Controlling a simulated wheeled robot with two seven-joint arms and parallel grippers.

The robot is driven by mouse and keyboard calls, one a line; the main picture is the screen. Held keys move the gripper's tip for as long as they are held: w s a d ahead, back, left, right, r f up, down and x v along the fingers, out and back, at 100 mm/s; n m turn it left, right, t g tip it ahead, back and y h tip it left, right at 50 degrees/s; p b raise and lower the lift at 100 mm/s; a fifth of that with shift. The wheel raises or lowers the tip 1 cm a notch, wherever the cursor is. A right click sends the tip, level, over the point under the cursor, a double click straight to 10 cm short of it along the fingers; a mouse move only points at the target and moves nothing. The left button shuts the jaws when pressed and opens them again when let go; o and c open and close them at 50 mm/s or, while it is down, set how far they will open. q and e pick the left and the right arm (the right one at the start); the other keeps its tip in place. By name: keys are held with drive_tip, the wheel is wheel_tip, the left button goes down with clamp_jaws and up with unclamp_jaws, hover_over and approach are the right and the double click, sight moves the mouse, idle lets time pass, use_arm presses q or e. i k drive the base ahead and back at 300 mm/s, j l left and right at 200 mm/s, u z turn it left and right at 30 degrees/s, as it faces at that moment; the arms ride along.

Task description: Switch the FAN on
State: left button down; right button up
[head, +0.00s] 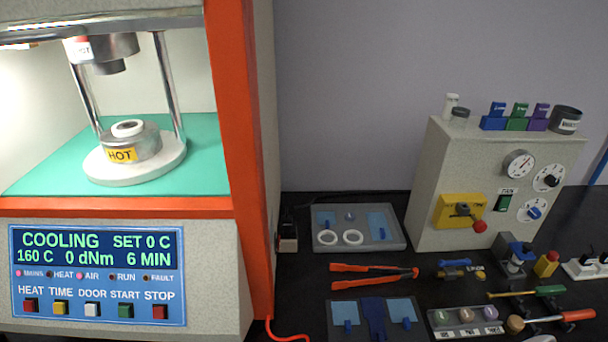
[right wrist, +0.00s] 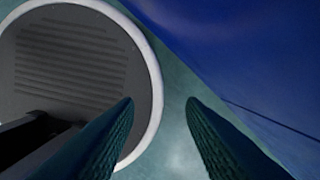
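The likely FAN switch (head: 504,203) is a small dark green rocker on the front of the grey control box (head: 430,190), at the right of the head view. A small label above it is too small to read surely. Whether the rocker is on or off cannot be told. My right gripper (right wrist: 160,102) shows only in the right wrist view, its two dark fingers apart with nothing between them. Neither gripper shows in the head view, so their distance from the switch cannot be told.
A yellow plate with a red-knobbed lever (head: 480,226) sits left of the switch, and dials (head: 533,210) sit right of it. Tools and a grey tray (head: 390,240) crowd the black bench. The orange-framed rheometer (head: 240,150) stands left. A white-rimmed grey disc (right wrist: 70,75) fills the wrist view's left.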

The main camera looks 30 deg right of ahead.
sight(504, 204)
drive_tip(key=k+l+z, duration=0.1)
drive_tip(key=k+z, duration=0.3)
drive_tip(key=z, duration=1.6)
drive_tip(key=i+l, duration=0.1)
drive_tip(key=l, duration=0.7)
drive_tip(key=i+l, duration=0.15)
drive_tip(key=l, duration=0.25)
drive_tip(key=u, duration=1.55)
